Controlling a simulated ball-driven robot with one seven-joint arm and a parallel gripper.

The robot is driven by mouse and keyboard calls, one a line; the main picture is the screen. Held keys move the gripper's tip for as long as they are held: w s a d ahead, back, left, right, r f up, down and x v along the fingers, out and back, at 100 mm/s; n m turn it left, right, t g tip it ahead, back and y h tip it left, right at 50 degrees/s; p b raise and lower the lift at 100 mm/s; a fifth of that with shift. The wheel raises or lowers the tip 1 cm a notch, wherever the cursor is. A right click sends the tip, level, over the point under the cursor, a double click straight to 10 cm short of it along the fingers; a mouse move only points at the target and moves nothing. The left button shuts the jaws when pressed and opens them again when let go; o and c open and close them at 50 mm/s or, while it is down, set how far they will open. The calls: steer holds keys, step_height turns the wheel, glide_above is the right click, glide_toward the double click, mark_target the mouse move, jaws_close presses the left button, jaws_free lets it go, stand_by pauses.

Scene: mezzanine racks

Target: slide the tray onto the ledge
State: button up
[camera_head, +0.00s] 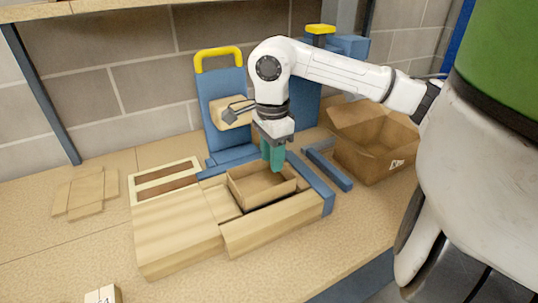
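A shallow, open wooden tray (258,200) sits in a recess between blue rails and pale wooden blocks, near the middle of the bench. It looks empty. My gripper (273,165) points down at the tray's back right part, with its teal fingers close together. The fingertips overlap the tray's far rim in this view. I cannot tell whether they grip the rim or only stand beside it. A flat, raised pale wooden surface (175,230), possibly the ledge, lies just left of the tray.
An open cardboard box (375,145) stands to the right, behind a loose-looking blue bar (328,170). A blue upright with a yellow handle (218,58) rises behind the tray. Thin wooden slats (86,192) lie at left. A small labelled block (103,294) is at the front edge.

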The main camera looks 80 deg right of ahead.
mark_target(271, 189)
step_height(271, 189, down, 11)
steer(key=shift+r+p, duration=0.1)
steer(key=shift+p, duration=0.9)
steer(key=shift+c, duration=0.3)
steer(key=shift+w, duration=0.1)
jaws_close()
